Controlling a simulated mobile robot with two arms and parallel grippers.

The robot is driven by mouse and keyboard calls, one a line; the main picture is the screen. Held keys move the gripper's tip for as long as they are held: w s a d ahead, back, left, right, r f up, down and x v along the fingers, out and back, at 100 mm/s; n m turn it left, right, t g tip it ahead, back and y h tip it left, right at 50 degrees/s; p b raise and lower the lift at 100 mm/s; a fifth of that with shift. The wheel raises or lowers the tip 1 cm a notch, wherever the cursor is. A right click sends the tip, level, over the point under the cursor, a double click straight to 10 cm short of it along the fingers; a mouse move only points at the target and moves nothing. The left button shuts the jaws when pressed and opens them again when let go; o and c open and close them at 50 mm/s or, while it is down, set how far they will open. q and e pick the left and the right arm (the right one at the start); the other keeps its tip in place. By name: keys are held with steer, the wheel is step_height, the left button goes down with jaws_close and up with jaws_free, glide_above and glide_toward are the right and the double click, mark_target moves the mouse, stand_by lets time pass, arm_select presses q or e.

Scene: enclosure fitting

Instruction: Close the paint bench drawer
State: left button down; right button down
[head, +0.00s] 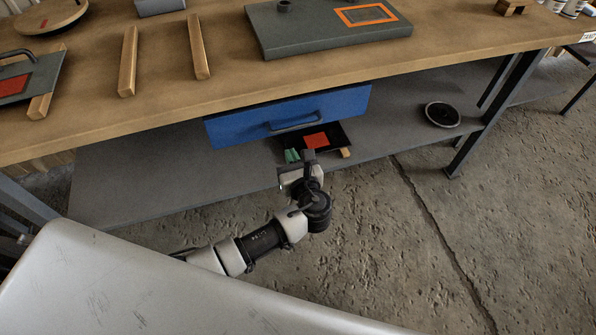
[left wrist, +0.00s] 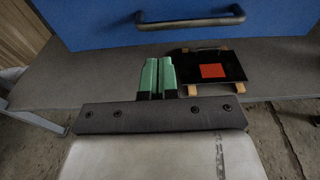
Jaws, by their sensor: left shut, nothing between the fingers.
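The paint bench drawer has a blue front (head: 235,128) under the bench top's front edge, with a dark bar handle (head: 295,122). No open drawer interior shows, and I cannot tell how far out it stands. In the left wrist view the blue front (left wrist: 110,14) fills the top, with the handle (left wrist: 190,20) across it. My left gripper (head: 292,155) is below and in front of the drawer, its green fingers together and empty. These fingers (left wrist: 158,74) appear below the handle in the left wrist view, apart from it. My right gripper is not in view.
A black panel with a red square (head: 316,141) lies on wooden strips on the grey lower shelf (head: 150,185), beyond my left gripper. A round dark dish (head: 442,114) is at the shelf's right. The bench top (head: 160,95) holds wooden strips and a grey panel (head: 300,35).

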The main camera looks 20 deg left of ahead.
mark_target(281, 130)
arm_select(q)
steer(key=x, duration=0.3)
steer(key=r+x, duration=0.1)
steer(key=x, duration=0.1)
steer(key=shift+w+a, duration=0.2)
steer(key=shift+w, duration=0.15)
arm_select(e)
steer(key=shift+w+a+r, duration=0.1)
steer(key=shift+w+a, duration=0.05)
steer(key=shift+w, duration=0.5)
arm_select(q)
steer(key=x, duration=0.2)
steer(key=r+x, duration=0.1)
steer(key=x, duration=0.1)
steer(key=shift+w+a, duration=0.1)
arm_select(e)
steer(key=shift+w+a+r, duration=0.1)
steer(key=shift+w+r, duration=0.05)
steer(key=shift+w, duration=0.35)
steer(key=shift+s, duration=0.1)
